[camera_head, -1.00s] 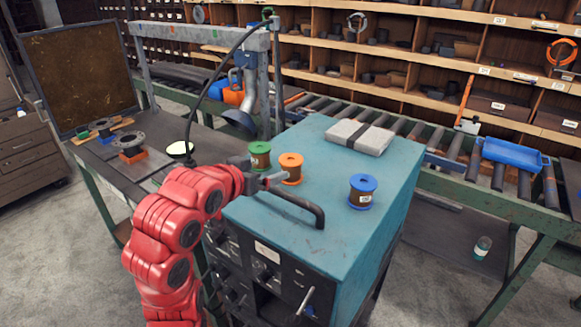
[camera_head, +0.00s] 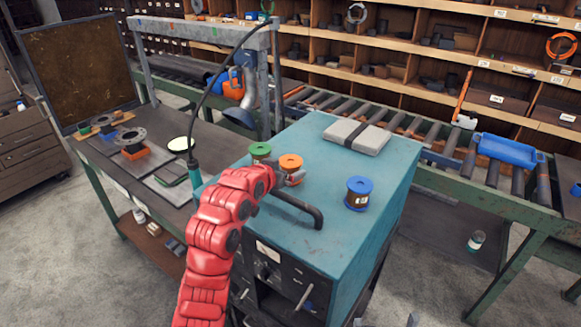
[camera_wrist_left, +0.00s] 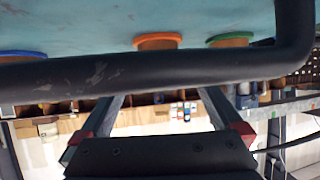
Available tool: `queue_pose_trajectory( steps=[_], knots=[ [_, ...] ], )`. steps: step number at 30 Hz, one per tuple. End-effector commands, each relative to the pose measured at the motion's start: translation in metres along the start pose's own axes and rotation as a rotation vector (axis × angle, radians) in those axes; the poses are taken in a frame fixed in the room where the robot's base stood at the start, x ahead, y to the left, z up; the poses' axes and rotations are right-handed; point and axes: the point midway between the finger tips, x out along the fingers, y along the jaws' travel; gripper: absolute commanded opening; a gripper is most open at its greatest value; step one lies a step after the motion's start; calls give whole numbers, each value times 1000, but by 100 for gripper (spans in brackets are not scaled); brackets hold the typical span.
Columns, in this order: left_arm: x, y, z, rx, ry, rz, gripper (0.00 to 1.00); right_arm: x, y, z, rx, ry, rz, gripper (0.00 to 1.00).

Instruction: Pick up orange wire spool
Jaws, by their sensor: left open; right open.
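The orange wire spool (camera_head: 290,167) stands upright on the teal cabinet top (camera_head: 330,185), between a green spool (camera_head: 260,152) and a blue spool (camera_head: 358,193). My left gripper (camera_head: 296,179) is close in front of the orange spool, partly covering its lower part. In the left wrist view, the open, empty fingers (camera_wrist_left: 160,104) point towards the cabinet's black handle bar (camera_wrist_left: 150,74). The orange spool's rim (camera_wrist_left: 158,39) shows beyond the bar, which hides part of it. Two small tips of my right gripper (camera_head: 388,322) show at the bottom edge, apart and far from the spools.
The black handle (camera_head: 300,208) rises along the cabinet's front edge, close to my left gripper. A grey strapped package (camera_head: 357,137) lies at the back of the top. A workbench with flanged parts (camera_head: 132,142) stands left; a roller conveyor with a blue tray (camera_head: 508,150) runs behind.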

Motion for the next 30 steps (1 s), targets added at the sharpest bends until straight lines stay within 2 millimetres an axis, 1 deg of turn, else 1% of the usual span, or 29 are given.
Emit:
queue_pose_trajectory(
  steps=[1,5,7,12,20,21,23,27,29,30],
  knots=[
    [4,1,-3,-2,-4,1,100,10,0,-2,0,0,0,100],
    [21,1,-2,-2,-4,1,100,25,1,-4,0,0,0,100],
    [30,1,0,-3,-5,1,100,26,1,-4,0,0,0,100],
    [42,0,1,-3,-2,0,100,31,2,-5,0,0,0,100],
    [44,0,2,-1,0,-1,100,30,2,-5,0,0,0,100],
    [44,0,2,-1,0,-1,96,30,2,-5,0,0,0,100],
    [44,0,2,-1,0,-1,86,30,2,-5,0,0,0,100],
    [44,0,2,-2,0,-1,60,30,2,-5,0,0,0,100],
    [44,0,2,-2,0,-1,50,30,2,-5,0,0,0,100],
    [44,0,2,-2,0,-1,42,30,2,-5,0,0,0,100]
  ],
)
